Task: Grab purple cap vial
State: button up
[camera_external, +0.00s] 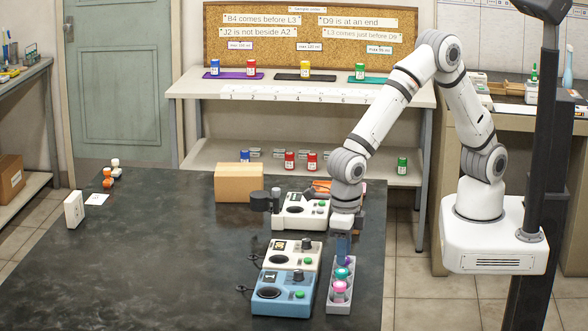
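My gripper (345,228) points down over the far end of a narrow grey rack (329,309) on the dark bench. Directly under it is a blue, upright vial-like shape (343,248); its top is hidden by the gripper, and I cannot tell whether the fingers touch it. Nearer in the rack are a teal-capped vial (342,272) and a pink-purple-capped vial (340,286). My gripper is beyond the pink-purple cap and apart from it. The finger opening is too small and covered to judge.
White devices (292,256) (300,215) and a blue device (284,294) stand close left of the rack. A cardboard box (239,183) is behind. Small bottles stand on the back shelf (300,89). The bench's left middle (170,260) is clear.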

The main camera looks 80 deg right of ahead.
jog(key=shift+f, duration=1.4)
jog(key=shift+c, duration=0.5)
jog(key=c, duration=0.7)
jog(key=shift+o, duration=0.2)
